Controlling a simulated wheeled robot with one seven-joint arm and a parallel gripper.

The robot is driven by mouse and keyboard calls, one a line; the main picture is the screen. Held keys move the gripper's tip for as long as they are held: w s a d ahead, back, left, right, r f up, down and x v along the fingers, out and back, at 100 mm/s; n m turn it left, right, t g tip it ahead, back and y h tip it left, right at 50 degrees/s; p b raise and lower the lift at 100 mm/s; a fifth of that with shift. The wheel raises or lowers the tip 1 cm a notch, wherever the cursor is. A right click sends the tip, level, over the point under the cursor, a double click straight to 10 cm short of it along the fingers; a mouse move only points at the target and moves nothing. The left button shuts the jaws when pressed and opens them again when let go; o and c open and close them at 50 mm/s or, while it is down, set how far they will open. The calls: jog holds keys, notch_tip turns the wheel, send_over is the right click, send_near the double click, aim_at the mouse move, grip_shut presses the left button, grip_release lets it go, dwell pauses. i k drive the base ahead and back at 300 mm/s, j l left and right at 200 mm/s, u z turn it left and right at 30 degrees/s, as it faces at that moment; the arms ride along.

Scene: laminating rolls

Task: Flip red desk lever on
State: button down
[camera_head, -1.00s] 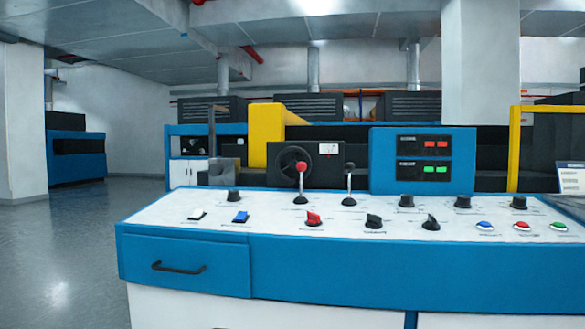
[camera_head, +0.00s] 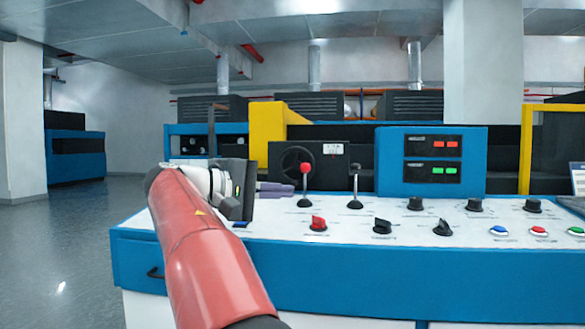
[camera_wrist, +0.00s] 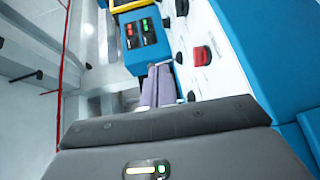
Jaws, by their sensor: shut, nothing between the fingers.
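The red-knobbed desk lever (camera_head: 305,168) stands roughly upright on the white panel top, on a thin metal stalk with a dark base. My gripper (camera_head: 288,187) reaches in from the left, its grey-purple fingers pointing right and ending just left of the lever's stalk. I cannot tell whether they touch it. In the wrist view the fingers (camera_wrist: 158,86) lie close together with nothing visible between them. I cannot make out the lever clearly there. My forearm and gripper hide the panel's left part.
A black-knobbed lever (camera_head: 354,186) stands right of the red one. A red rotary switch (camera_head: 318,223), black knobs (camera_head: 383,226) and coloured buttons (camera_head: 539,231) sit on the panel. A blue display box (camera_head: 431,160) stands behind. The floor at left is clear.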

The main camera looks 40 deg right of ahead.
aim_at(305, 167)
jog(key=i+l, duration=0.65)
jog(key=i, duration=0.1)
